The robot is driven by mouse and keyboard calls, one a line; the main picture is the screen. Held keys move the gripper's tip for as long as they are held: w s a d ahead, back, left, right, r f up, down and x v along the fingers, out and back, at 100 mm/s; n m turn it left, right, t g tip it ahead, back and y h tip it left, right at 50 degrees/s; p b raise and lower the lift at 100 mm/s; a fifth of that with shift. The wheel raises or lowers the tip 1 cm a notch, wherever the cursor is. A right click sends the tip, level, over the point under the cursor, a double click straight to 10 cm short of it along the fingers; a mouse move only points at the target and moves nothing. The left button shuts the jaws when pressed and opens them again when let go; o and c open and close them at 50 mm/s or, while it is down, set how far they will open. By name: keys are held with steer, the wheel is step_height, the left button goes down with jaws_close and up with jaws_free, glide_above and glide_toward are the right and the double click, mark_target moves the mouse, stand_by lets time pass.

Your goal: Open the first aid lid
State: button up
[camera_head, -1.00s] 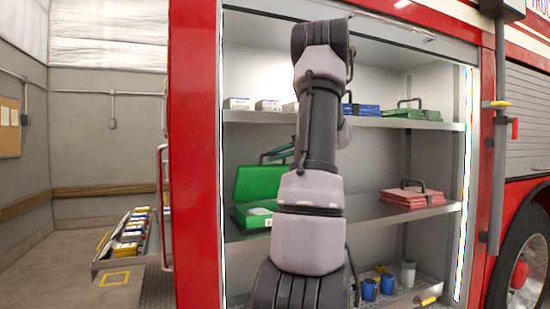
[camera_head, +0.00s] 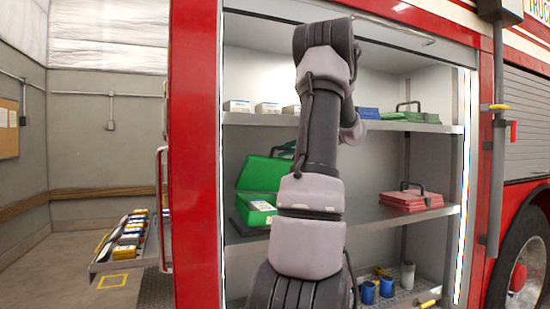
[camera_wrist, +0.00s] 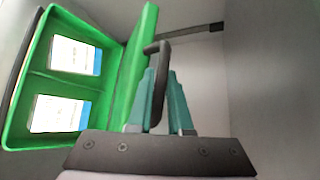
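The green first aid case (camera_head: 250,213) sits on the middle shelf, left of my arm, with its lid (camera_head: 262,174) raised. In the wrist view the open base (camera_wrist: 18,125) and the upright lid (camera_wrist: 135,75) both show. Two white boxes with blue edges (camera_wrist: 75,56) lie inside the base. The lid's dark handle (camera_wrist: 158,85) lies between the teal fingers of my gripper (camera_wrist: 162,85), which look closed around it.
A red case (camera_head: 410,198) lies on the same shelf (camera_head: 385,217) to the right. The upper shelf (camera_head: 260,119) holds small boxes, blue items and a green case (camera_head: 405,115). Blue cups (camera_head: 368,292) stand below. The red door frame (camera_head: 195,150) borders the left.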

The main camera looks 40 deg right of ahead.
steer(key=s+d, duration=0.4)
steer(key=shift+s+r, duration=0.35)
